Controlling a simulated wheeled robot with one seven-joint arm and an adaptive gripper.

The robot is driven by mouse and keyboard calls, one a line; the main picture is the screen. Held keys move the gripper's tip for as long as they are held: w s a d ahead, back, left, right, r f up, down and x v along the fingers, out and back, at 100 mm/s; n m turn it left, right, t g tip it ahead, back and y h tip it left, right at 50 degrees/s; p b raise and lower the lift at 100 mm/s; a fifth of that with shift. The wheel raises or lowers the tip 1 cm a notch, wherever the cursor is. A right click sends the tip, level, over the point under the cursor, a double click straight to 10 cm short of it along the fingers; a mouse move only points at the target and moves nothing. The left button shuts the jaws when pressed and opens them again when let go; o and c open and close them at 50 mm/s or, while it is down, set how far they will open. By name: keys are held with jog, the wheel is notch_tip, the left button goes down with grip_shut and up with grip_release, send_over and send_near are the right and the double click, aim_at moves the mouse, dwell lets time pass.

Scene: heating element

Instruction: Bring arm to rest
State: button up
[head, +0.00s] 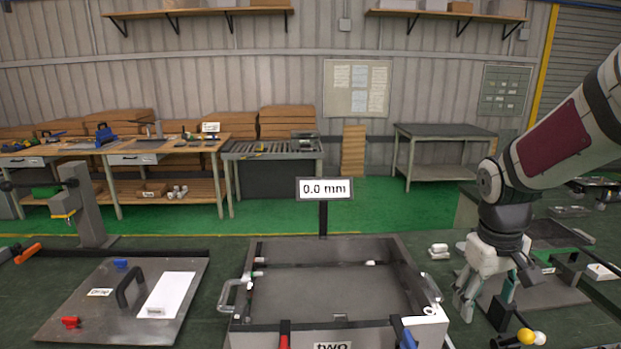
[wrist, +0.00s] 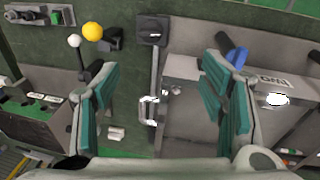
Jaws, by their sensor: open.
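My gripper (head: 484,297) hangs from my arm at the right of the head view, pointing down, just right of the grey open box labelled "two" (head: 245,285). It is open with nothing between its fingers. In the wrist view the green-padded fingers (wrist: 160,105) are wide apart. The box's metal side handle (wrist: 148,111) shows in the gap, below the fingers. The box's blue part (wrist: 237,56) shows by the right finger. How high the gripper is above the bench is hard to tell.
A display (head: 324,188) reads 0.0 mm behind the box. A grey plate with a black handle (head: 130,287) lies at left. Yellow (head: 540,338) and white (head: 526,336) knobs stand close to the gripper at front right. A small white block (head: 439,250) lies beyond the box's right side.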

jog(key=s+a+r+t, duration=0.2)
jog(key=s+a+r, duration=0.4)
jog(key=s, duration=0.2)
jog(key=s+a+r+m+t+y, duration=0.1)
jog(key=s+a+r+t, duration=0.1)
jog(key=s+a+r, duration=0.4)
jog(key=s, duration=0.2)
jog(key=shift+s+a+t+y, duration=0.3)
jog(key=shift+s+a+t, duration=0.05)
jog(key=shift+a+t, duration=0.05)
dwell(1.0)
